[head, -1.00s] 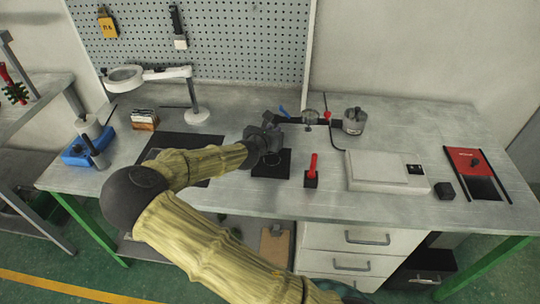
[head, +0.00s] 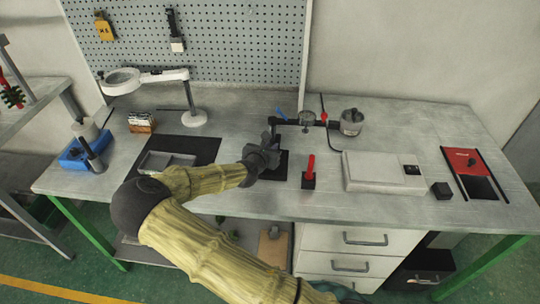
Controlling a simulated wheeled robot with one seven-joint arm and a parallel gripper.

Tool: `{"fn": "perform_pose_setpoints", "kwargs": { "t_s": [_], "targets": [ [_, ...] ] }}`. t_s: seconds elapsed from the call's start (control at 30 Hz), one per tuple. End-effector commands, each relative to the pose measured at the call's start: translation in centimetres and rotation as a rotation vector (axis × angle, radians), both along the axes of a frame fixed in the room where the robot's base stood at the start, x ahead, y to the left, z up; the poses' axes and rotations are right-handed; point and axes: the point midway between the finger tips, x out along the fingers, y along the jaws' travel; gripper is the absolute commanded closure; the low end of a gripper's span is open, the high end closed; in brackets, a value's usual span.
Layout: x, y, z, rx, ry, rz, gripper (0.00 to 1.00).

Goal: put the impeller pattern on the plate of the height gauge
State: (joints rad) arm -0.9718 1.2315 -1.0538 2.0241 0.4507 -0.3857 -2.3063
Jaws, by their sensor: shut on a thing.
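My gripper (head: 269,147) is over the workbench, at the black plate (head: 281,163) in front of the dial gauge (head: 307,118). This looks like the height gauge, with a dark arm reaching left from a grey cylinder. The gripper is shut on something. The wrist and jaws hide what is held, so I cannot make out the impeller pattern. I cannot tell whether the held thing touches the plate. The plate is partly covered by my gripper.
A red-handled tool (head: 310,169) on a small black block stands just right of the plate. A pale flat box (head: 375,172) is further right. A grey tray (head: 158,161) lies on a dark mat at left. A magnifier lamp (head: 192,118) stands behind.

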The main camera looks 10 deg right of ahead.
Motion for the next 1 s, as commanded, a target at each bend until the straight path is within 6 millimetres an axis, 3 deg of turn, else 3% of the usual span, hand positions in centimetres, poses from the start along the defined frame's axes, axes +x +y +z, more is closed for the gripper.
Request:
{"fn": "perform_pose_setpoints", "kwargs": {
  "t_s": [0.3, 0.67, 0.7, 0.77, 1.0],
  "targets": [
    [0.0, -0.1, -3.6, -0.001, 0.002, 0.000, 1.00],
    [0.0, 0.0, -4.0, -0.001, 0.002, 0.000, 1.00],
    [0.0, 0.0, -3.9, 0.000, 0.001, 0.000, 0.76],
    [0.0, 0.0, -3.9, 0.000, 0.001, 0.000, 0.64],
    [0.0, 0.0, -3.9, -0.001, 0.002, -0.001, 0.62]
  ]
}}
